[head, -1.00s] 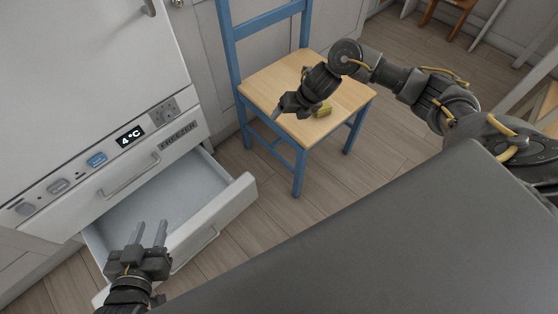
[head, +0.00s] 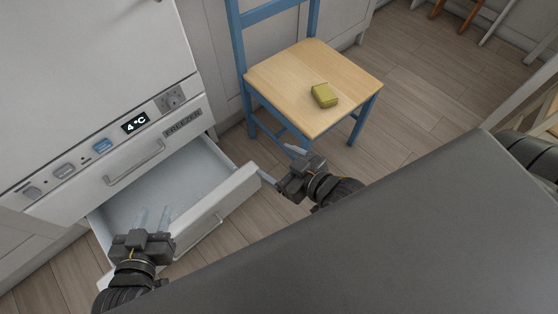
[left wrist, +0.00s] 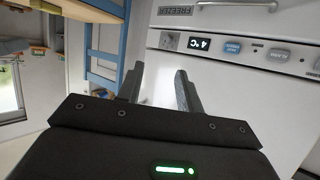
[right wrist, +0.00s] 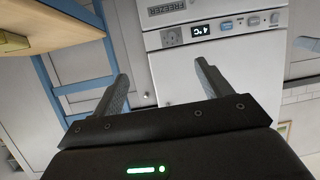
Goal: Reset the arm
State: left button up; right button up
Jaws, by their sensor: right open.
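My right gripper (head: 280,164) is open and empty, low between the freezer drawer's corner and the chair's front, beyond the worktop edge. Its spread fingers also show in the right wrist view (right wrist: 163,88), with nothing between them. My left gripper (head: 153,218) is open and empty, over the front part of the open freezer drawer (head: 222,212). Its two separate fingers also show in the left wrist view (left wrist: 160,85). Most of both arms is hidden below the worktop or outside the head view.
The white freezer front (head: 90,80) is at left. Bare floor (head: 420,95) lies right of the chair.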

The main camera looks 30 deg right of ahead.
dwell(0.4)
